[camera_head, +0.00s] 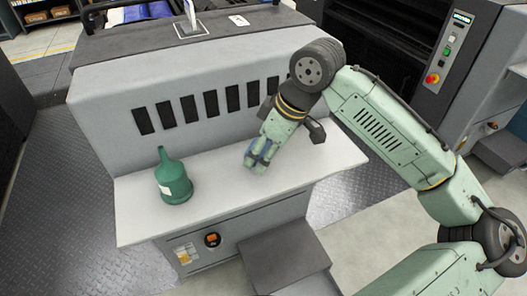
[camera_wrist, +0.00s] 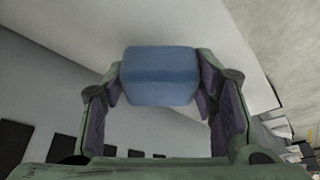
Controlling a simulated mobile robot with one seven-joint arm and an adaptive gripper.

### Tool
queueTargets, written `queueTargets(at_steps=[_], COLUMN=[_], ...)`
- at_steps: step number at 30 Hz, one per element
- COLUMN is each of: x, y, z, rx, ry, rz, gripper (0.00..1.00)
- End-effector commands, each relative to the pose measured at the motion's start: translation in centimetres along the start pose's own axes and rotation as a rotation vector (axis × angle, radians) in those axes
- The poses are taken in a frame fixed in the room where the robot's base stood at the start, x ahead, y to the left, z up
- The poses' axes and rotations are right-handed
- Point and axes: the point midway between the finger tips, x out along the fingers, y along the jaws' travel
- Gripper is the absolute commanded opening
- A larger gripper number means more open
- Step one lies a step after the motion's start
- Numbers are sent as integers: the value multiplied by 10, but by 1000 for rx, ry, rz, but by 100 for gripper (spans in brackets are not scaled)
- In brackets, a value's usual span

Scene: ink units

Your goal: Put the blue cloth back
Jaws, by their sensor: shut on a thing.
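The blue cloth (camera_wrist: 160,76) shows in the wrist view as a compact, rounded block between my two fingers. My gripper (camera_head: 255,165) is shut on it, with a finger against each side. In the head view my gripper points down, just over or at the pale ledge (camera_head: 225,205) of the grey machine, right of its middle. The cloth is mostly hidden by my fingers there. I cannot tell whether the cloth touches the ledge.
A green bottle (camera_head: 174,182) with a narrow neck and a pale label stands on the ledge to the left. The machine's slotted wall (camera_head: 205,75) rises behind the ledge. The ledge between bottle and gripper is clear. A grey step (camera_head: 283,255) is below in front.

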Motion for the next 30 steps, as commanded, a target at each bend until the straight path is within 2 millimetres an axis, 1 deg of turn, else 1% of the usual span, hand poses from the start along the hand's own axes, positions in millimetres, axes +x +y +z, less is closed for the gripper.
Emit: queueTargets(at_steps=[5, 6, 9, 13, 26, 27, 30], x=[2, 3, 19, 33, 41, 40, 40], y=[14, 19, 17, 17, 17, 17, 17], z=[-4, -5, 3, 8, 11, 10, 10], rx=[1, 2, 1, 0, -1, -1, -1], ry=[0, 0, -3, -1, 1, 1, 0], rz=[-1, 0, -2, 0, -1, 0, 0], gripper=[23, 23, 23, 23, 23, 56, 62])
